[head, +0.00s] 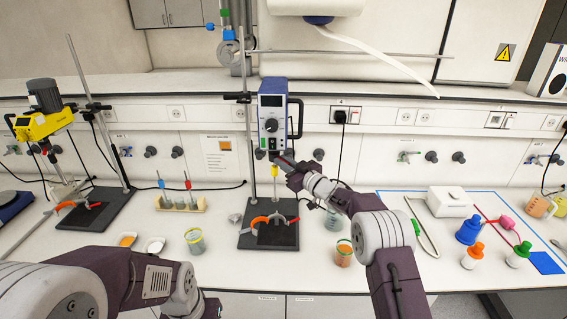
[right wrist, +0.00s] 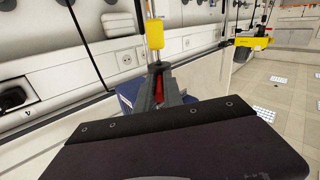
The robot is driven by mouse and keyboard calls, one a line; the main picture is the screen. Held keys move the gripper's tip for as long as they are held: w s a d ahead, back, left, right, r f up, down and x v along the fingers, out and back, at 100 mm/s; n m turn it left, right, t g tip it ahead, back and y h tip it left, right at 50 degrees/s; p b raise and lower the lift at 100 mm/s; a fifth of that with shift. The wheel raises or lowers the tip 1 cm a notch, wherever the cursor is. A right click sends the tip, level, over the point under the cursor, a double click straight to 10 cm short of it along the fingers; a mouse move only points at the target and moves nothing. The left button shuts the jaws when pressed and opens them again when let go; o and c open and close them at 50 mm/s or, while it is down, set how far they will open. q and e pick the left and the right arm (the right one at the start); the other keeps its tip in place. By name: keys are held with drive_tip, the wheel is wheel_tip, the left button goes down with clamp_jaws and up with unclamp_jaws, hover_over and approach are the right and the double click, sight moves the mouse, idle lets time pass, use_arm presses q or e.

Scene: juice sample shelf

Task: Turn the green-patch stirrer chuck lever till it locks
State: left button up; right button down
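The blue and white stirrer (head: 271,122) stands upright at the back middle of the bench. A small green spot shows low on its front. A yellow piece (head: 274,171) sits on its shaft, and it also shows in the right wrist view (right wrist: 156,33). My right gripper (head: 282,157) is at the chuck, just under the stirrer body. In the right wrist view, its fingers (right wrist: 159,84) stand close together with a red piece (right wrist: 158,88) between them. I cannot tell whether they press on it. The lever's shape and angle are hidden.
A dark stand base (head: 270,236) with an orange clamp (head: 259,221) lies below the stirrer. A yellow stirrer (head: 38,125) stands at left. A tube rack (head: 180,203), a beaker (head: 195,241) and a jar (head: 343,254) stand nearby. Several bottles are at right.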

drive_tip(key=c, duration=1.5)
unclamp_jaws()
drive_tip(key=shift+d, duration=0.1)
drive_tip(key=shift+s+d+b, duration=0.15)
drive_tip(key=shift+s+b, duration=0.05)
drive_tip(key=shift+b, duration=0.1)
drive_tip(key=b+v, duration=0.5)
drive_tip(key=v, duration=0.3)
drive_tip(key=shift+s+d, duration=0.15)
